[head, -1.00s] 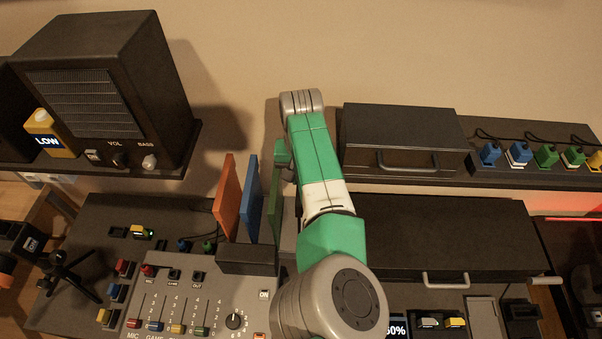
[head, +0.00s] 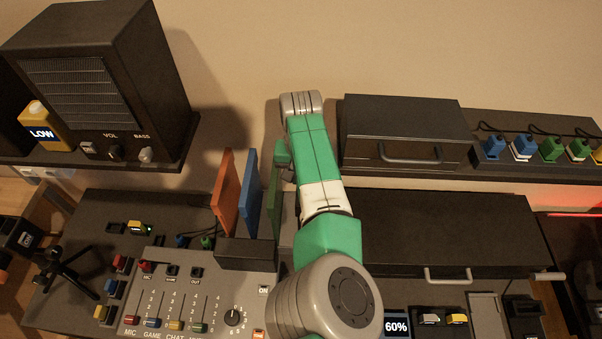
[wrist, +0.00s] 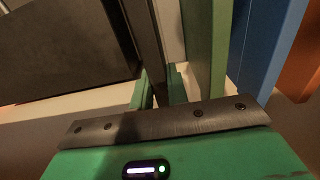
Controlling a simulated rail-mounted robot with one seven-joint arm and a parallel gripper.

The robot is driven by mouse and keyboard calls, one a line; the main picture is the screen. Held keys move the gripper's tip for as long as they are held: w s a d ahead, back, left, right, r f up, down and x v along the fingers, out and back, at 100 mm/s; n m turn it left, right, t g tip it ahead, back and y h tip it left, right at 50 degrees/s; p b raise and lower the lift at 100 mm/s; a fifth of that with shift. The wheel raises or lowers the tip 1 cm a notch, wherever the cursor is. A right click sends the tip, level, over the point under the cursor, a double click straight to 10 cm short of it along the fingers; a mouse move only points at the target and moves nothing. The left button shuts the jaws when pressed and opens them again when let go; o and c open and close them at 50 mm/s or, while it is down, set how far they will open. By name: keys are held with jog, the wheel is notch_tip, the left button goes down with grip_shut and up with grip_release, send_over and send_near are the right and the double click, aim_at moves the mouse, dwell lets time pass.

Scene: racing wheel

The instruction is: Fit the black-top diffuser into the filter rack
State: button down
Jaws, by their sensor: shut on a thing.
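The filter rack (head: 245,252) is a dark block in the middle of the desk. Orange (head: 224,190), blue (head: 249,192) and green (head: 274,200) panels stand upright in it. In the wrist view the green panel (wrist: 205,45) is nearest my gripper, with blue and orange beyond to the right. My gripper (wrist: 162,92) is shut on a thin dark upright edge (wrist: 143,35), which looks like the black-top diffuser. It is beside the green panel. The diffuser's lower part and its seating in the rack are hidden. In the head view my arm covers most of the gripper.
A dark speaker (head: 95,85) stands at the back left. Dark cabinets with handles are at right, an upper one (head: 400,130) and a lower one (head: 440,235). A mixer panel (head: 190,300) lies in front of the rack. Coloured plugs line the right shelf.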

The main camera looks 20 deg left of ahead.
jog(key=shift+f+b, duration=0.35)
jog(key=shift+f, duration=0.25)
jog(key=c, duration=1.3)
grip_release()
jog(key=shift+r, duration=0.1)
notch_tip(320, 180, up, 8)
jog(key=shift+f+p, duration=0.2)
jog(key=shift+p, duration=0.35)
